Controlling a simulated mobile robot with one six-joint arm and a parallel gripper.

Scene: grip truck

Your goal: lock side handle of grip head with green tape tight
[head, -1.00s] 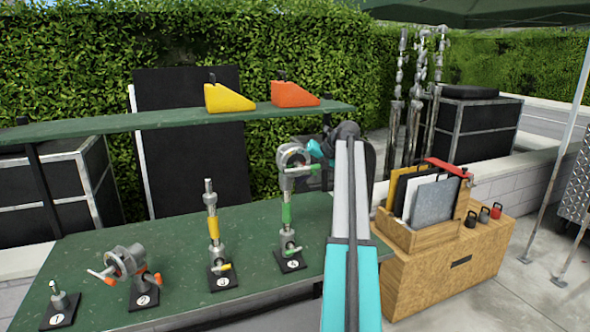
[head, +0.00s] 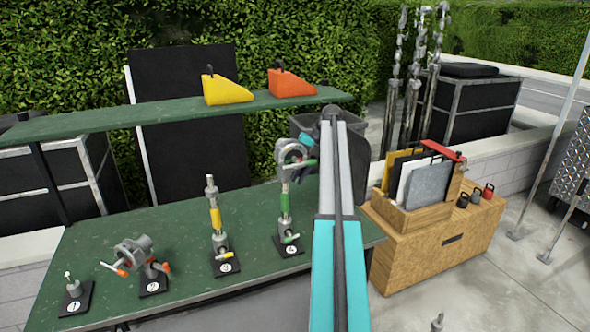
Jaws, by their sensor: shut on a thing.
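The grip head with green tape (head: 292,155) stands upright on a post at plate 4, at the right of the green table. Its grey round jaw is at the top, and green tape wraps the post below it. A green side handle (head: 306,163) points right from the head, close to my arm in the picture. Another green handle shows low on the base. My upright teal and grey arm fills the middle right, with its dark wrist end above the grip head's right.
Other hardware stands left on the green table (head: 150,225): a yellow-taped stand (head: 215,218), an orange-handled clamp (head: 134,254) and a small pin base (head: 73,286). A shelf (head: 120,116) holds yellow and orange wedges. A wooden crate (head: 425,220) with boards stands right.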

